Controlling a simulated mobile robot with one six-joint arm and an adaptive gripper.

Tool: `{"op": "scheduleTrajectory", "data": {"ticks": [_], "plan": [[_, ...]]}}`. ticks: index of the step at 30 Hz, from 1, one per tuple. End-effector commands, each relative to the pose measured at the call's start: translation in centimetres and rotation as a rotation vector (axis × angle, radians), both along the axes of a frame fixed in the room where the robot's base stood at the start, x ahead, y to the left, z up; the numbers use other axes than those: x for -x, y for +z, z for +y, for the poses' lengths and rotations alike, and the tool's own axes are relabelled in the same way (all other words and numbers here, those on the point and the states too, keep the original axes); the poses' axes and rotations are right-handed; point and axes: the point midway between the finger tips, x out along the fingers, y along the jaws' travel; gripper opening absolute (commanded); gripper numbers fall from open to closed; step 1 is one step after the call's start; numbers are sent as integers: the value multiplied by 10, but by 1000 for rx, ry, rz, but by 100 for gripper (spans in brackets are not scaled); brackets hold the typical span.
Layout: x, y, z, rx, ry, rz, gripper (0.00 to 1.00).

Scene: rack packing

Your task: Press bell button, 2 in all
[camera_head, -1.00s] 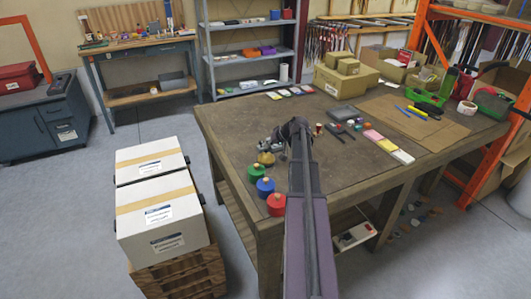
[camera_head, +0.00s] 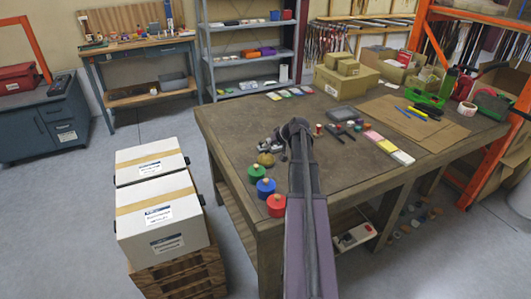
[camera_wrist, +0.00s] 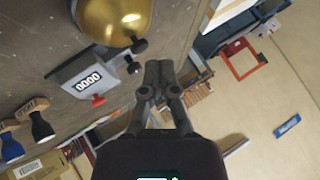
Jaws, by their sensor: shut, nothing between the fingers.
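The brass bell (camera_wrist: 112,18) shows at the top left of the wrist view, its dome cut off by the frame edge, with a small dark knob on it. In the head view the bell (camera_head: 266,160) sits near the table's left edge. My gripper (camera_wrist: 158,68) has its fingers together and empty, just right of and below the bell in the wrist view, apart from it in the picture. In the head view my gripper (camera_head: 281,146) is beside the bell, mostly hidden by my arm.
A grey counter (camera_wrist: 88,82) reading 0000 with a red button stands close to the bell. Green (camera_head: 255,174), blue (camera_head: 266,187) and red (camera_head: 276,205) round items line the table's (camera_head: 225,122) left edge. Stamps (camera_wrist: 40,124) show at the wrist view's left.

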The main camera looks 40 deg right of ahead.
Motion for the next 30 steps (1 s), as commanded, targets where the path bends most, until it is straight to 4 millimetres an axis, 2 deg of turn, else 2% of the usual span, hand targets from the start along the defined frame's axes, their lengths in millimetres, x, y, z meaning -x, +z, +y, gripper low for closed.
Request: {"op": "scheduleTrajectory", "data": {"ticks": [15, 30], "plan": [[0, -8, 0, 0, 0, 0, 0], [0, -9, 1, 1, 1, 0, 0]]}}
